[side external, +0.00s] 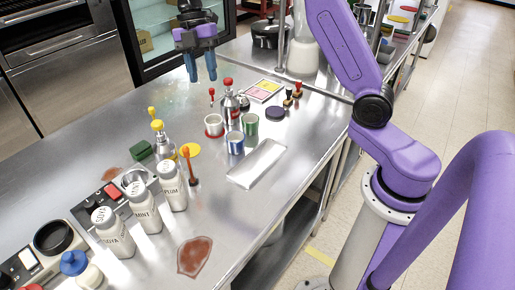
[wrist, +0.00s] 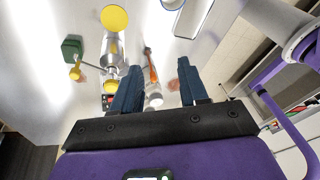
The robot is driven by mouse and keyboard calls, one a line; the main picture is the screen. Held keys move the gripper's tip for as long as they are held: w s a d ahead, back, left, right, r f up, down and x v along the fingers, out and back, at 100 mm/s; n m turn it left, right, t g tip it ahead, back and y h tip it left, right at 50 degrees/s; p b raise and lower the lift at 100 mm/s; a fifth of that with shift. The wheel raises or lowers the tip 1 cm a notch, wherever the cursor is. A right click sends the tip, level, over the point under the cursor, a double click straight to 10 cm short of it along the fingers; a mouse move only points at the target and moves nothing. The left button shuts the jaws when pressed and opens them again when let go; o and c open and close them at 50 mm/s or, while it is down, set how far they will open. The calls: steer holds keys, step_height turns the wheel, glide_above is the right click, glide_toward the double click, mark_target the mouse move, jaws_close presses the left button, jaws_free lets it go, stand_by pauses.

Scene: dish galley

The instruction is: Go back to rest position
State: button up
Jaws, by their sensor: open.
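My gripper (side external: 200,72) is high over the far part of the steel counter (side external: 120,110) in the side external view. Its two blue fingers point down, apart, with nothing between them. In the wrist view the fingers of my gripper (wrist: 158,78) are also spread, with the counter showing well below. No object touches the fingers in either view.
Below stand white labelled jars (side external: 145,207), a yellow-topped bottle (side external: 160,145), an orange-handled tool (side external: 188,165), a red-topped bottle (side external: 229,100), cups (side external: 235,143) and a silver tray (side external: 257,163). A green sponge (wrist: 71,48) lies left. The counter's far left is mostly clear.

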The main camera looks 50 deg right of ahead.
steer(key=s+a+m+t+h, duration=0.1)
steer(key=s+a+m, duration=0.2)
steer(key=s, duration=0.6)
steer(key=s+a+m+t, duration=0.1)
steer(key=s+a+m, duration=0.15)
steer(key=s, duration=0.75)
steer(key=s+d+f+m, duration=0.2)
steer(key=s+d, duration=0.1)
steer(key=s, duration=0.4)
steer(key=s+d+f+m+t, duration=0.1)
steer(key=s+d+f+m, duration=0.2)
steer(key=s, duration=0.5)
steer(key=shift+s+d+f, duration=0.25)
steer(key=shift+f, duration=0.05)
